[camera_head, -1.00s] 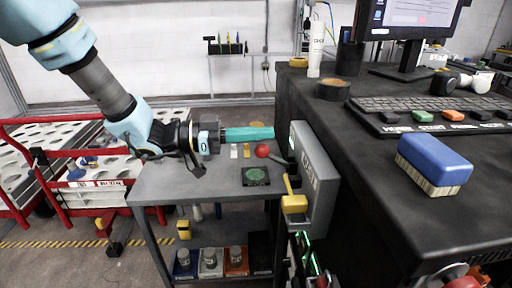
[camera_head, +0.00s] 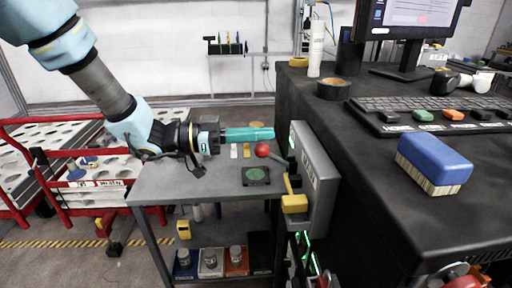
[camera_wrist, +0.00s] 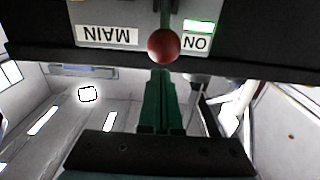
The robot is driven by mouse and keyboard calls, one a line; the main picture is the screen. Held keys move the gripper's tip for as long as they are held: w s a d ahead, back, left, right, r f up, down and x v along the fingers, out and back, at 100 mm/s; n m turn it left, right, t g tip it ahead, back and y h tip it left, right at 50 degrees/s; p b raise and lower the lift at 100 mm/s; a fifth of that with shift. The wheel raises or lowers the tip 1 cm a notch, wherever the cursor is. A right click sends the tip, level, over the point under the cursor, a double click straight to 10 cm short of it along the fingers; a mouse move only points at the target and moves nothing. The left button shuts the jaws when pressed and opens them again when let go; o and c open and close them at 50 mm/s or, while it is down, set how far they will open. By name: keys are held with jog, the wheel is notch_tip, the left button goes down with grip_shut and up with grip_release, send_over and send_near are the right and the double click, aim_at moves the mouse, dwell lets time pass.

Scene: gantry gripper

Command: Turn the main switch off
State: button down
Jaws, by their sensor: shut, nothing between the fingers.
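The main switch is a grey box (camera_head: 315,175) on the left side of the black desk. Its lever ends in a red ball (camera_head: 262,150) that sticks out to the left. In the wrist view the red ball (camera_wrist: 164,45) stands between an upside-down MAIN label (camera_wrist: 107,36) and an upside-down ON label (camera_wrist: 195,43) with a green strip. My gripper (camera_head: 272,133) has teal fingers, shut and empty, just above the ball in the head view. In the wrist view the fingertips (camera_wrist: 160,75) end close to the ball; I cannot tell whether they touch.
A yellow handle (camera_head: 294,203) sits low on the front of the box. A grey side table (camera_head: 190,182) stands below my gripper. A red-railed cart is at the left.

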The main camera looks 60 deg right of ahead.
jog(key=shift+f+b, duration=2.35)
jog(key=shift+f, duration=1.2)
jog(key=r+p+v, duration=0.1)
jog(key=p+v, duration=0.1)
jog(key=v, duration=0.7)
jog(key=shift+r, duration=0.15)
